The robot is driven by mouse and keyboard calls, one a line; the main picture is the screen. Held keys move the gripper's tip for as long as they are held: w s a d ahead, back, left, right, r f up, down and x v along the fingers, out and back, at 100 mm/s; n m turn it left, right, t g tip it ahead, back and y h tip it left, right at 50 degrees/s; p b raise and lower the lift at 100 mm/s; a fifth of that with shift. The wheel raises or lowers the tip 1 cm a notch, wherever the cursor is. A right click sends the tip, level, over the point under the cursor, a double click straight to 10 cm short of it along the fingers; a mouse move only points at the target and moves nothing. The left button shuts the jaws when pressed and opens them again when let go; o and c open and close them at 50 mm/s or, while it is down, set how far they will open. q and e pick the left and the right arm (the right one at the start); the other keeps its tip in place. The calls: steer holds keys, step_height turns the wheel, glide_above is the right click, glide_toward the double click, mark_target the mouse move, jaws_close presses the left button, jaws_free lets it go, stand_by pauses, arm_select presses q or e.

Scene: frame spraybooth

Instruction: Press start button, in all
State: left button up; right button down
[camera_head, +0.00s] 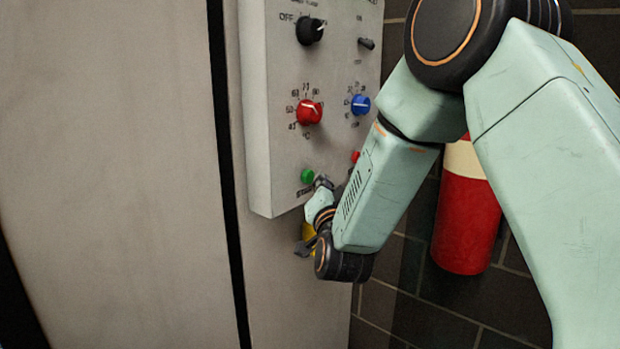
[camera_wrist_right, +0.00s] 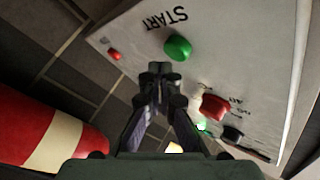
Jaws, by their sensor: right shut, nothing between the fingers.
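The green start button (camera_head: 307,175) sits low on the grey control panel (camera_head: 262,120), above a partly covered label. In the right wrist view the green button (camera_wrist_right: 178,47) is beside the word START. My right gripper (camera_head: 322,184) is small and partly hidden by its own arm in the head view, just right of and below the button. In the right wrist view its fingertips (camera_wrist_right: 160,68) are together and empty, close to the button; I cannot tell whether they touch it. My left gripper is not in view.
A small red button (camera_head: 355,156) lies right of the green one. Above are a red knob (camera_head: 309,112), a blue knob (camera_head: 360,105), a black knob (camera_head: 310,31) and a switch (camera_head: 366,44). A red cylinder with a cream band (camera_head: 466,220) stands by the dark tiled wall behind my arm.

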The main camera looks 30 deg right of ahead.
steer(key=shift+w, duration=0.15)
steer(key=shift+w+a, duration=0.15)
steer(key=shift+w, duration=0.15)
steer(key=shift+w+a, duration=0.2)
steer(key=shift+w, duration=0.2)
stand_by(1.2)
steer(key=shift+s+d, duration=0.4)
steer(key=shift+s, duration=0.45)
steer(key=shift+s+d+p, duration=0.2)
steer(key=shift+s+d, duration=0.1)
steer(key=shift+s, duration=0.45)
steer(key=shift+s+d+p, duration=0.15)
steer(key=shift+s+d, duration=0.2)
steer(key=shift+s, duration=0.45)
steer(key=shift+s+d+p, duration=0.2)
steer(key=shift+s+d, duration=0.1)
steer(key=shift+s, duration=0.45)
